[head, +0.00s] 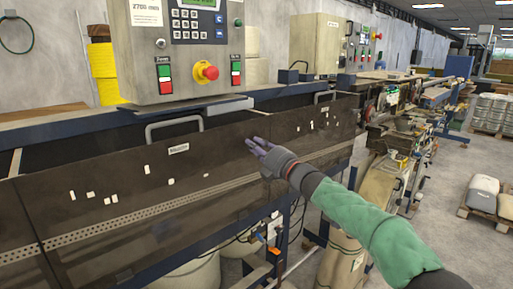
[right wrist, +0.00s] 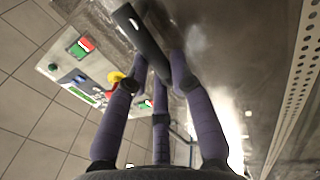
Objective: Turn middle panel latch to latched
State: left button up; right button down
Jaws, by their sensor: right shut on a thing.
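My right gripper (head: 252,146) reaches in from the lower right to the dark front panels of the machine. In the right wrist view its fingers (right wrist: 158,72) close around a black bar-shaped latch (right wrist: 143,36), which stands out from the panel face at a slant. The hand hides this latch in the head view. The dark brown middle panel (head: 125,170) bears a small label and a metal loop handle (head: 174,125) on its top edge. The hand is near this panel's right side. Whether the latch is latched cannot be told. My left gripper is out of view.
A control box (head: 180,50) with a red emergency button (head: 206,71) stands above the panels. A second control box (head: 330,45) stands farther right. A perforated metal strip (head: 90,227) runs along the panels. Open floor and a pallet with sacks (head: 484,195) are at right.

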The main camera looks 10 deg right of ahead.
jog(key=shift+a+f, duration=0.1)
jog(key=shift+f, duration=0.3)
jog(key=c, duration=1)
grip_release()
jog(key=shift+w+r, duration=0.1)
jog(key=shift+c, duration=0.2)
jog(key=shift+r, duration=0.1)
jog(key=v, duration=1.2)
